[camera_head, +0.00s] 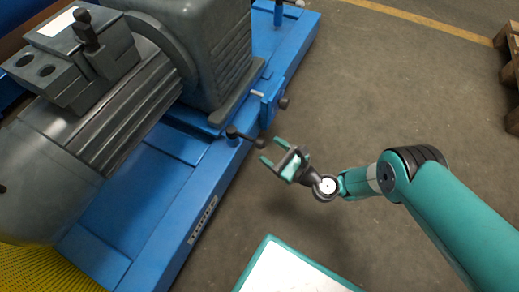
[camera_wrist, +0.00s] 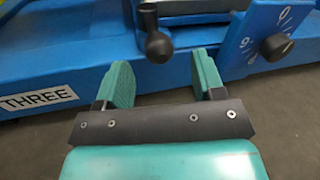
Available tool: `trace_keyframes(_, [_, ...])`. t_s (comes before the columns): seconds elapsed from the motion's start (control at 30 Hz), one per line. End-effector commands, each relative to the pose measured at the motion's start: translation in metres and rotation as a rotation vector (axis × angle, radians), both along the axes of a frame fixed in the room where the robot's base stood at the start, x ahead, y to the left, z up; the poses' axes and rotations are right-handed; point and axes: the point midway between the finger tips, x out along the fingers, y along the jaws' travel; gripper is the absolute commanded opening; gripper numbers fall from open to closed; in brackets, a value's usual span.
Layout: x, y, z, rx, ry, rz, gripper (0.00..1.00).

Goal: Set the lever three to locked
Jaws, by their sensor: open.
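Lever three, a black lever with a round ball knob, stands at the edge of the blue base frame in the wrist view (camera_wrist: 157,44) and in the head view (camera_head: 246,137). A white label reading THREE (camera_wrist: 38,100) is on the frame to its left. My gripper (camera_wrist: 162,72) is open and empty, its two green fingers apart. In the wrist view the ball knob shows just beyond the fingertips, between them. In the head view my gripper (camera_head: 271,151) is close to the lever; whether they touch is unclear.
A black dial knob (camera_wrist: 277,47) on a blue plate with numbers is right of the lever. A grey motor (camera_head: 105,100) sits on the blue base frame (camera_head: 160,215). Another black-handled lever (camera_head: 278,14) stands farther back. A wooden pallet (camera_head: 510,45) is at the far right.

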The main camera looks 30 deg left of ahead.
Motion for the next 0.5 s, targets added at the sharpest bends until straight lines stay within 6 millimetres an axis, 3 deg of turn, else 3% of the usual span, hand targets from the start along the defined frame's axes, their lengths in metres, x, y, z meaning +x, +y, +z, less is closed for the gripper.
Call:
trace_keyframes(0.03, [0.001, 0.004, -0.008, 0.002, -0.001, 0.001, 0.62])
trace_keyframes(0.5, [0.003, 0.030, -0.007, 0.001, -0.004, 0.001, 0.62])
